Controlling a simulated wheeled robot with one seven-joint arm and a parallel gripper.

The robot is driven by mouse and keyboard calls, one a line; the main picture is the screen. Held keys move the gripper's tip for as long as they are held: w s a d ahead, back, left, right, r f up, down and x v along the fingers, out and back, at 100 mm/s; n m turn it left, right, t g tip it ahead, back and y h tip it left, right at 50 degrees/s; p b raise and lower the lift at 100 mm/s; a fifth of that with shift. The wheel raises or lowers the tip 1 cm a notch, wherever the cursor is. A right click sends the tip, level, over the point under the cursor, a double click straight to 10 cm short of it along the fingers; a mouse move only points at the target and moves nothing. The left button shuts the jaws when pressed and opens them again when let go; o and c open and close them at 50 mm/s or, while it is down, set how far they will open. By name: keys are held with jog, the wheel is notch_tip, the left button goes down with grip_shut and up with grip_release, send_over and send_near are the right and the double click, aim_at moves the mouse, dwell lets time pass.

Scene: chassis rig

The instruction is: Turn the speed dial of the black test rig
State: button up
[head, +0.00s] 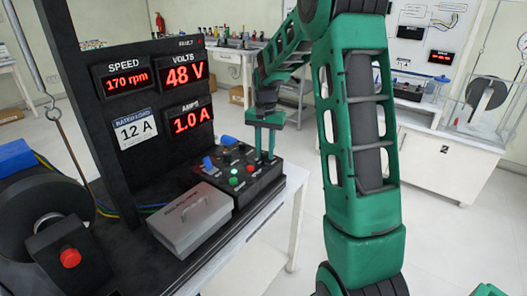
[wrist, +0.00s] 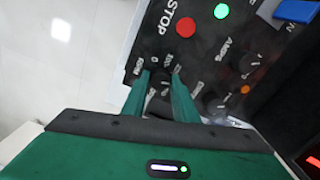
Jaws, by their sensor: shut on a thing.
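The black test rig has an upright panel whose speed display (head: 126,79) reads 170 rpm. Its control box (head: 261,178) sits at the panel's foot, with a green and a red button and blue switches. My gripper (head: 264,155) points down at the box's far right part. In the wrist view, my gripper (wrist: 163,90) has a green finger on each side of a dark dial (wrist: 160,88), shut on it. Scale marks and a 0 show around this dial, but its pointer is hidden. An AMPS knob (wrist: 248,63) is to its right.
Volts (head: 185,74) and amps (head: 190,119) displays read 48 V and 1.0 A. A grey lidded box (head: 190,218) stands in front of the control box. A red knob (head: 70,257) and dark wheel (head: 45,212) are at left. Floor to the right is clear.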

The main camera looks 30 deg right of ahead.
aim_at(264, 152)
jog(key=shift+w+a+r+m, duration=0.1)
jog(key=shift+w+m, duration=0.05)
jog(key=shift+m, duration=0.6)
jog(key=shift+w+r+m, duration=0.1)
jog(key=shift+m, duration=0.65)
jog(key=o, duration=1.1)
jog(key=shift+a+f, duration=0.1)
jog(key=shift+c, duration=0.2)
jog(key=shift+s, duration=0.1)
notch_tip(264, 152, up, 11)
jog(key=shift+f, duration=0.2)
